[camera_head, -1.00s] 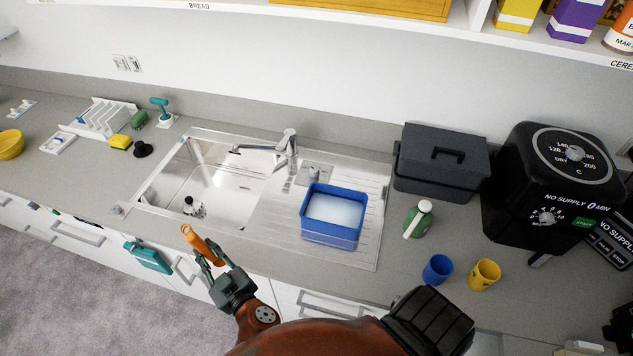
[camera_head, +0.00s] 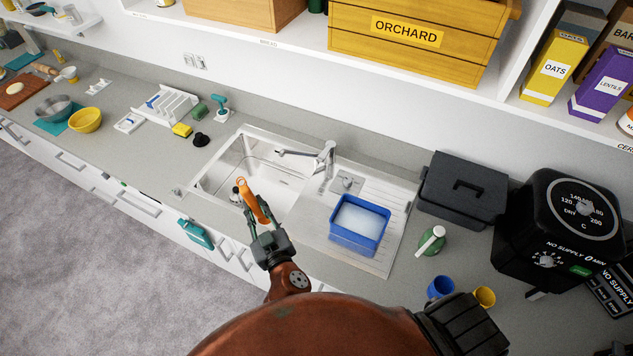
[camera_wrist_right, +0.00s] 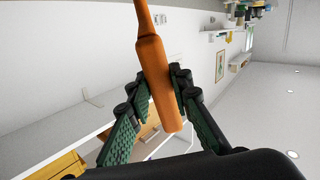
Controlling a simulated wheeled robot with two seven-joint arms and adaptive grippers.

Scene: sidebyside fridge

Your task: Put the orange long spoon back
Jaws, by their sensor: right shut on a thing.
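The orange long spoon (camera_head: 255,206) is held in my right gripper (camera_head: 262,222), which is shut on its handle. In the head view the spoon stands up from the fingers, in front of the sink (camera_head: 235,171). The right wrist view shows the thick orange handle (camera_wrist_right: 158,80) between the green-padded fingers (camera_wrist_right: 155,95), with a thinner neck running off the top edge. The spoon's far end is cut off in that view. My left gripper is not in view.
A blue tub (camera_head: 359,223) of pale liquid stands on the drainer, right of the faucet (camera_head: 325,160). A green bottle (camera_head: 430,241), a blue cup (camera_head: 440,287) and a yellow cup (camera_head: 484,296) stand farther right. A white rack (camera_head: 172,104) and bowls are at left.

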